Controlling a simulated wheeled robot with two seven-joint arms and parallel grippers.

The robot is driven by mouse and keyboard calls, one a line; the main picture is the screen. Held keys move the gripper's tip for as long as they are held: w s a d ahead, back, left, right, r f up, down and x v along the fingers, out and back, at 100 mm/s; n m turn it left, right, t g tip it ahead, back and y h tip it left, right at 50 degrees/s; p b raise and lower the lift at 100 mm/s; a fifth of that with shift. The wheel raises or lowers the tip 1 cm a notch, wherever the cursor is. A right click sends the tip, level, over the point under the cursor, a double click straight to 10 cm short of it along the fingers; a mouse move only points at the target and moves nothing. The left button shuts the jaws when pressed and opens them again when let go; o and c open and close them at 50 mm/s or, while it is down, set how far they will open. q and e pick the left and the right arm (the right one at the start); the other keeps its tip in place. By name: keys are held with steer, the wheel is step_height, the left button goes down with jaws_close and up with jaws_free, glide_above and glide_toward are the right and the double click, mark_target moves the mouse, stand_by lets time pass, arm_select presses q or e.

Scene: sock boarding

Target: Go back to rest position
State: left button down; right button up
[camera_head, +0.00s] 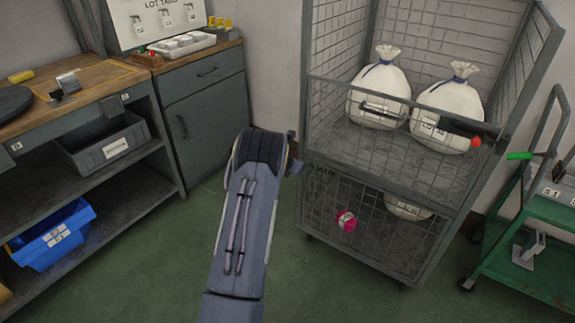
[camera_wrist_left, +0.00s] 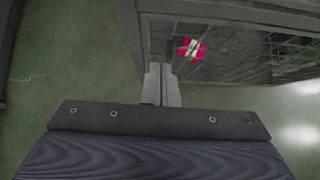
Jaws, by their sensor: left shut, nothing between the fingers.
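My left arm reaches up through the middle of the head view, in front of the wire cage trolley (camera_head: 313,180). Its gripper is hidden behind the wrist there. In the left wrist view, my left gripper (camera_wrist_left: 161,86) has its two fingers together with nothing between them. It points toward the trolley's lower edge, and no touch can be made out. My right gripper is in neither view.
White tied bags (camera_head: 379,93) (camera_head: 448,112) sit on the trolley's upper level. A pink-and-white item (camera_head: 346,220) shows at its lower mesh. A green cart (camera_head: 520,238) stands right, a workbench (camera_head: 118,73) and grey cabinet (camera_head: 207,115) left. Green floor between is clear.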

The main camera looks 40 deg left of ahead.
arm_select(q)
steer(key=v, duration=0.6)
steer(key=shift+s+p, duration=0.25)
steer(key=shift+p, duration=0.1)
step_height(320, 180, up, 13)
steer(key=s+n+t+y, duration=0.2)
steer(key=s+n+y, duration=0.1)
steer(key=n, duration=0.8)
steer(key=s+d+r+n+y, duration=0.1)
steer(key=s+d+r+n, duration=0.35)
steer(key=s+n, duration=0.35)
steer(key=s+d+f+n+g+h, duration=0.3)
steer(key=s+d+n+g+h, duration=0.35)
steer(key=s+d+n, duration=1.6)
steer(key=s+d+r+m+h+p, duration=0.1)
steer(key=d+r+m+p, duration=0.1)
steer(key=r+p, duration=0.8)
steer(key=s+d+r+m+t+p, duration=0.1)
steer(key=s+d+r+m+p, duration=0.1)
steer(key=r+p, duration=0.8)
steer(key=shift+s+d+r+h+p, duration=0.15)
steer(key=shift+d+r+h+p, duration=0.25)
steer(key=shift+r, duration=0.2)
